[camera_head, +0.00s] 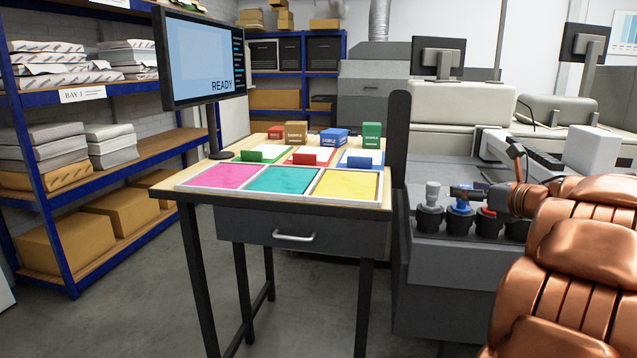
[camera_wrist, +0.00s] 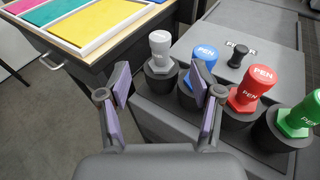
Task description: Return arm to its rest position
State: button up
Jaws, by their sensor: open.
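My copper arm (camera_head: 585,250) fills the lower right of the head view and reaches left over the grey cabinet. My gripper (camera_wrist: 160,80) shows in the wrist view with its two purple-padded fingers spread apart. Nothing is between the fingers. Past the fingertips, a white-topped pen (camera_wrist: 160,50), a blue pen (camera_wrist: 202,65), a red pen (camera_wrist: 252,88) and a green pen (camera_wrist: 303,115) stand upright in dark round holders. In the head view my gripper (camera_head: 466,190) is near the blue pen and partly hides the pen row.
A wooden table (camera_head: 165,185) at the centre holds pink, teal and yellow panels, small coloured boxes and blocks, and a monitor (camera_head: 200,60) reading READY. A dark upright post (camera_head: 398,150) stands beside the table. Blue shelving (camera_head: 55,210) lines the left. Floor is clear at front left.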

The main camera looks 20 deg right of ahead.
jog(key=w+a+r+m+h, duration=0.1)
jog(key=w+r+m+h, duration=0.35)
jog(key=m, duration=0.75)
jog(key=s+a+f+m+g+h, duration=0.1)
jog(key=s+a+f+m+g, duration=0.35)
jog(key=a+f+m, duration=0.4)
jog(key=s+a+f+m+g+h, duration=0.1)
jog(key=s+a+f+m+g, duration=0.3)
jog(key=a+f+m, duration=0.5)
jog(key=s+a+f+m+g+y, duration=0.2)
jog(key=s+a+f+g+y, duration=0.1)
jog(key=s+a+f, duration=0.4)
jog(key=s+a+f+m+g+y, duration=0.2)
jog(key=s+a+f+g, duration=0.3)
jog(key=a, duration=0.4)
jog(key=s+a+m+g+y, duration=0.2)
jog(key=s+a+g, duration=0.1)
jog(key=s+a, duration=0.8)
notch_tip(320, 180, up, 16)
jog(key=d+t+p, duration=0.2)
jog(key=p, duration=1.3)
jog(key=shift+f, duration=0.15)
